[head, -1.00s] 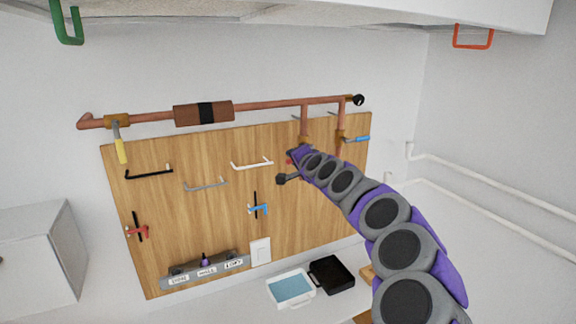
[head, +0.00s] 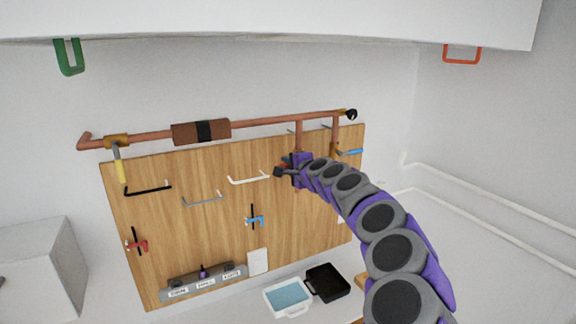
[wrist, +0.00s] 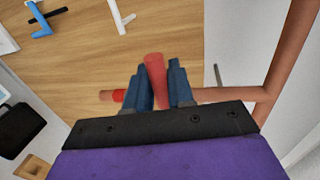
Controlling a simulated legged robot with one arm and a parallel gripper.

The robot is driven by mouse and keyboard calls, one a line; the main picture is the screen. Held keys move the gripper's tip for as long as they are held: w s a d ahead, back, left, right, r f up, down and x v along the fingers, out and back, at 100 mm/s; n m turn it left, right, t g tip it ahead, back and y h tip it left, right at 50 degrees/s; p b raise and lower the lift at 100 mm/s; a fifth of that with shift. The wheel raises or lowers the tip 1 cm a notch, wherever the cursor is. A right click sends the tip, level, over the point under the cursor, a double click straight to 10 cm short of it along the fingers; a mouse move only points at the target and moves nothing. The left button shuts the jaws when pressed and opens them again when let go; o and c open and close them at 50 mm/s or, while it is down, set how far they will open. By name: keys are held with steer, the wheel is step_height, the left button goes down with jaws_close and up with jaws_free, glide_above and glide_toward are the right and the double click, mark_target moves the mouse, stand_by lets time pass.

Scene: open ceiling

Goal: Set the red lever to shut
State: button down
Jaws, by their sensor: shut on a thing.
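The red lever (wrist: 155,72) shows in the wrist view as a tapered red handle between the two blue-grey fingers of my gripper (wrist: 157,82). The gripper is shut on it, and the lever's free end sticks out past the fingertips. The lever's joint to the pipe is hidden by my gripper. In the head view my gripper (head: 285,168) is at the upper right of the wooden board, under the copper pipework; the lever is largely hidden there.
The wooden board (head: 170,222) carries several hooks, a red-and-black fitting (head: 136,244) and a blue-handled one (head: 255,219). A blue-handled valve (head: 348,152) and a yellow-handled one (head: 120,170) sit on the pipework. A blue tray (head: 287,297) and black tray (head: 327,282) lie below.

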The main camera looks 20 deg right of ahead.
steer(key=shift+f, duration=0.1)
steer(key=c, duration=1.3)
jaws_free()
steer(key=shift+d, duration=0.1)
steer(key=shift+c, duration=0.2)
steer(key=shift+o, duration=1.1)
steer(key=shift+d, duration=0.15)
steer(key=s+r+b, duration=0.1)
steer(key=s+r, duration=0.2)
steer(key=s, duration=1.3)
steer(key=shift+s+d, duration=0.4)
steer(key=shift+r, duration=0.15)
